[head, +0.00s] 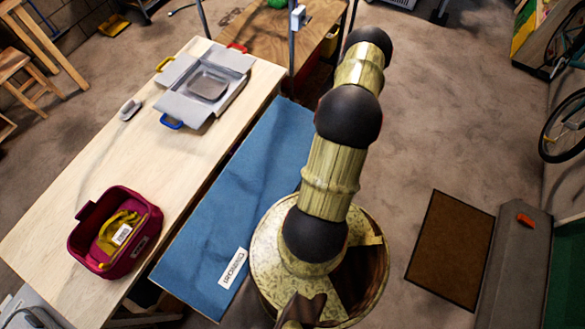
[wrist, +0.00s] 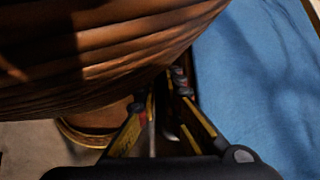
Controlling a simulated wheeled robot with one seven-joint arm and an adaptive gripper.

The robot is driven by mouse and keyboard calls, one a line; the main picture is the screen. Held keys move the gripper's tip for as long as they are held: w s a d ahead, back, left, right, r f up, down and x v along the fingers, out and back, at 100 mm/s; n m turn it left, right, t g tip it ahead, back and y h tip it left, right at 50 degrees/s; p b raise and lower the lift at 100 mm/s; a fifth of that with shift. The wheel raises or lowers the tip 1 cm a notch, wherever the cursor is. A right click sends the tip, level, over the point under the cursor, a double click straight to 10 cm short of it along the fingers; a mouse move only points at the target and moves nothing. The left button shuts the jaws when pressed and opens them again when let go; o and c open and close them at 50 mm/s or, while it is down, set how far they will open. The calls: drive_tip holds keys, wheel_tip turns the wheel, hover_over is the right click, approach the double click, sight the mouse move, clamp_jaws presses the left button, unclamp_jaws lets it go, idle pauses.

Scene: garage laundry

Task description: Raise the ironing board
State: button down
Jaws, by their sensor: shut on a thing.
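The ironing board (head: 243,200) is a long blue panel with a white label, lying flat beside the wooden table in the head view. My arm crosses in front of its right side. Its blue surface (wrist: 255,80) fills the right of the wrist view. My gripper (wrist: 160,106) is close beside the board's edge, its fingers shut on a thin dark part between them. That part is mostly hidden, and I cannot tell whether it belongs to the board. My gripper cannot be made out in the head view.
The wooden table (head: 60,185) along the board's left holds a crimson basket (head: 100,262), a grey tray (head: 240,60) and a small brush-like item (head: 130,108). A brown mat (head: 452,248) lies at right. Bare floor lies between my arm and the bicycle wheel (head: 563,128).

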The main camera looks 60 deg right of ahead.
drive_tip(key=shift+m+g, duration=0.3)
drive_tip(key=shift+g, duration=0.3)
drive_tip(key=shift+s+d+r+p, duration=0.1)
drive_tip(key=shift+r+p, duration=1.05)
drive_tip(key=shift+r, duration=0.95)
drive_tip(key=shift+r, duration=0.1)
drive_tip(key=c, duration=2.2)
unclamp_jaws()
drive_tip(key=shift+s, duration=0.1)
drive_tip(key=v, duration=1.2)
